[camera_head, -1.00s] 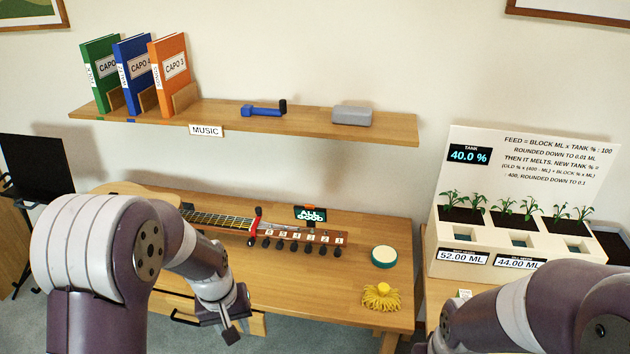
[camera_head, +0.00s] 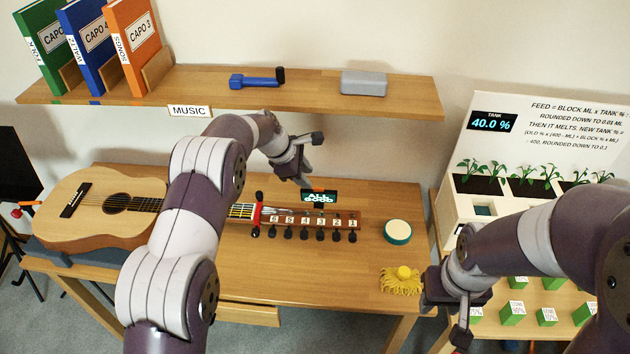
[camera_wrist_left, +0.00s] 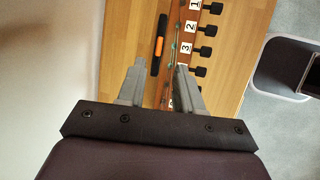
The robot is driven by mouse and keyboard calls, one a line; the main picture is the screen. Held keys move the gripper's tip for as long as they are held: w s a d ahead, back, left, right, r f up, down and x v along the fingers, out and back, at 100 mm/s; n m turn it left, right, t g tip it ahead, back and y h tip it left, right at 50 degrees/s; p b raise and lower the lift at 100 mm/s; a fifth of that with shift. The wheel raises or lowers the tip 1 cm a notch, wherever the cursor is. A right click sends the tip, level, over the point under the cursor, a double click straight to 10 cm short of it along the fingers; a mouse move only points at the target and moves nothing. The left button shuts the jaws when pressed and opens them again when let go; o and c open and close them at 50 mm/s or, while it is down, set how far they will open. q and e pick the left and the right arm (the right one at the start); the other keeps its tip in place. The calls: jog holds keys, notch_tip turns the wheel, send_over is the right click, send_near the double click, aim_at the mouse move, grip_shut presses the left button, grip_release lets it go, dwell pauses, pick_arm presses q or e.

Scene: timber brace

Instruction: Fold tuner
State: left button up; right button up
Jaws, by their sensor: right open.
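The tuner (camera_head: 319,197), a small black display reading "ALL GOOD", stands upright at the far edge of the guitar headstock (camera_head: 345,219). The left wrist view shows the tuner (camera_wrist_left: 158,45) edge-on as a thin black bar with an orange piece. My left gripper (camera_head: 312,160) is open above and behind the tuner. In the left wrist view its fingers (camera_wrist_left: 160,82) are spread on either side of the bar's line, with the tuner beyond the tips and apparently untouched. My right gripper (camera_head: 443,320) is open and empty by the table's front right corner.
The guitar (camera_head: 100,205) lies on the table (camera_head: 370,260). A round green-and-white tin (camera_head: 397,232) and a yellow tassel-like thing (camera_head: 400,283) lie at right. The shelf (camera_head: 220,93) above holds binders, a blue capo-like tool (camera_head: 257,79) and a grey case (camera_head: 363,83).

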aim_at(318, 188)
pick_arm(q)
jog(key=p+x, duration=0.1)
jog(key=x, duration=0.4)
jog(key=shift+w+d+f, duration=0.2)
jog(key=shift+w+f, duration=0.05)
jog(key=shift+f, duration=0.05)
jog(key=shift+d+f, duration=0.3)
jog(key=shift+f, duration=0.05)
jog(key=shift+w+a+f, duration=0.1)
jog(key=shift+w+f, duration=0.1)
jog(key=shift+f, duration=0.1)
jog(key=shift+s+r, duration=0.1)
grip_shut()
